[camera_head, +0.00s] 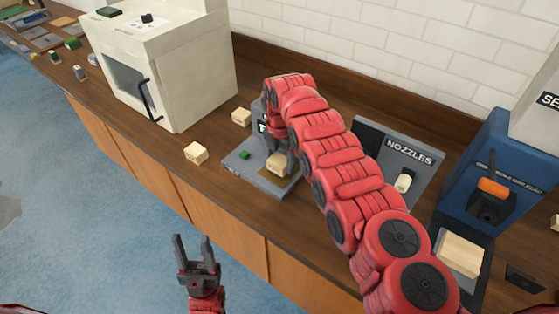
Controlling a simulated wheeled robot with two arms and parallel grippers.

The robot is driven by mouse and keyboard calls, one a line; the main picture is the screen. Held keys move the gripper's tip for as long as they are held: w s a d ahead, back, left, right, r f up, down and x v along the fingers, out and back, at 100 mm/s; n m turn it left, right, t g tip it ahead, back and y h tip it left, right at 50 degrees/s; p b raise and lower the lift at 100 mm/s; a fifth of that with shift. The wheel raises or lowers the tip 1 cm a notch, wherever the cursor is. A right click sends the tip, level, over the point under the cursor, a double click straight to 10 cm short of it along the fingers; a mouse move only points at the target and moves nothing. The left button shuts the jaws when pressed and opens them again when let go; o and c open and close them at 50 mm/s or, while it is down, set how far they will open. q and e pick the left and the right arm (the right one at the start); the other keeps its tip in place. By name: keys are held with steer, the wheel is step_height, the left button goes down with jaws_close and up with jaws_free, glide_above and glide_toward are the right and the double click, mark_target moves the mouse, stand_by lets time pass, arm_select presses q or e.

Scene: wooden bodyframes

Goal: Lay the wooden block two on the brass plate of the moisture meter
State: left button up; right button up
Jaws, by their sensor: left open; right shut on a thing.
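The moisture meter (240,168) is a grey base on the wooden counter with a green button and a lit green display, partly hidden behind my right arm. Its brass plate (291,180) shows at the right end of the base. My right gripper (277,154) points down over the plate and is shut on a pale wooden block (277,164). The block is at or just above the brass; I cannot tell whether it touches. Two similar wooden blocks lie on the counter, one at the front left (195,152) and one behind (241,116). My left gripper (192,240) is open and empty in front of the counter.
A white oven-like box (190,70) with a black handle stands left of the meter. A grey NOZZLES board (415,165) and a blue machine (490,165) stand to the right. Small items lie at the far left. A tiled wall closes the back.

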steer(key=shift+f+b, duration=0.2)
steer(key=shift+b, duration=0.45)
stand_by(0.4)
steer(key=o, duration=1.3)
steer(key=shift+r, duration=0.1)
